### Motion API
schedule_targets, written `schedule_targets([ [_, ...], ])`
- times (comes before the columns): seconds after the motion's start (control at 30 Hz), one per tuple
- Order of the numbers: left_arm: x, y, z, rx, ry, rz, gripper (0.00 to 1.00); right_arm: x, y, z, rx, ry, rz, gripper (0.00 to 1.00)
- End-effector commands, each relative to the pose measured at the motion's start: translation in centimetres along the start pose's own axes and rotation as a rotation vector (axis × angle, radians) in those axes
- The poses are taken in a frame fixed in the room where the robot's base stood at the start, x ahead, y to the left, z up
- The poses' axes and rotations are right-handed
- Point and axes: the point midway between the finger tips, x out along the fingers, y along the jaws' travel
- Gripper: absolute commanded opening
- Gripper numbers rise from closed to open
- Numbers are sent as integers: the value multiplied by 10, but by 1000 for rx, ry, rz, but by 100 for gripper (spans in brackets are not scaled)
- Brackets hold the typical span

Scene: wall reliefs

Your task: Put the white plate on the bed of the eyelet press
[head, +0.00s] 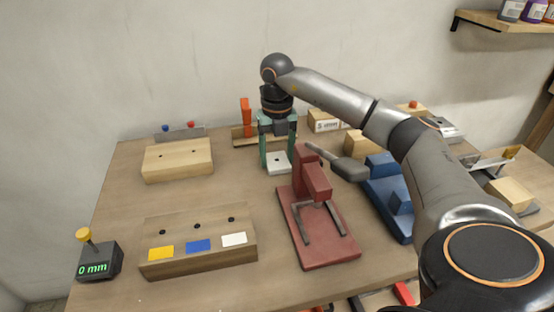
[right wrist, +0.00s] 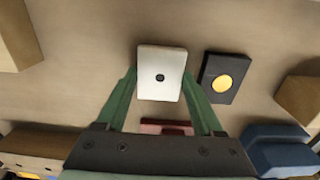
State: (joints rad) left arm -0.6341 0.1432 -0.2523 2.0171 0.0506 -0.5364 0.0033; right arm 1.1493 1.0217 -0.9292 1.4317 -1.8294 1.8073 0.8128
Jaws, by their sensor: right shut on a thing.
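The white plate (head: 279,163) is a small pale square with a dark hole in its middle. It is between the green fingers of my right gripper (head: 278,160), which is shut on it, behind the red press. The right wrist view also shows the plate (right wrist: 160,82) between the fingertips. Its height above the table is hard to tell. A red press (head: 316,225) with a grey lever and a flat base stands in front and to the right of the gripper. A blue machine (head: 389,200) stands right of it, partly behind my arm. My left gripper is not in view.
A wooden block (head: 198,256) with yellow, blue and white patches stands front left, beside a 0 mm gauge (head: 100,262). Another wooden block (head: 178,160) stands behind it. A black box with a yellow disc (right wrist: 217,78) lies right of the plate.

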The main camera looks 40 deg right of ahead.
Motion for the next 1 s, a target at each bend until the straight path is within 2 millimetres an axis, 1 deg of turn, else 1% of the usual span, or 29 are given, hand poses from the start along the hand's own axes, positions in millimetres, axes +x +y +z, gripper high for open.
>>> schedule_targets([
  [0.07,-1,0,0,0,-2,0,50,-4,0,0,0,-2,1,14],
  [0.17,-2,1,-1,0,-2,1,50,-17,1,1,0,-4,3,14],
  [0.4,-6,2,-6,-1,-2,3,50,-67,1,1,0,-4,3,14],
  [0.5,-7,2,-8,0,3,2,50,-83,1,1,-1,-3,3,14],
  [0.63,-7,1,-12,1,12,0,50,-96,1,0,0,-1,2,14],
  [0.87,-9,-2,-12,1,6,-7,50,-105,0,0,0,0,0,14],
  [0.97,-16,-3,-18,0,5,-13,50,-117,0,0,0,-1,1,14],
  [1.0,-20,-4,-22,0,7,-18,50,-124,0,0,0,-1,1,14],
])
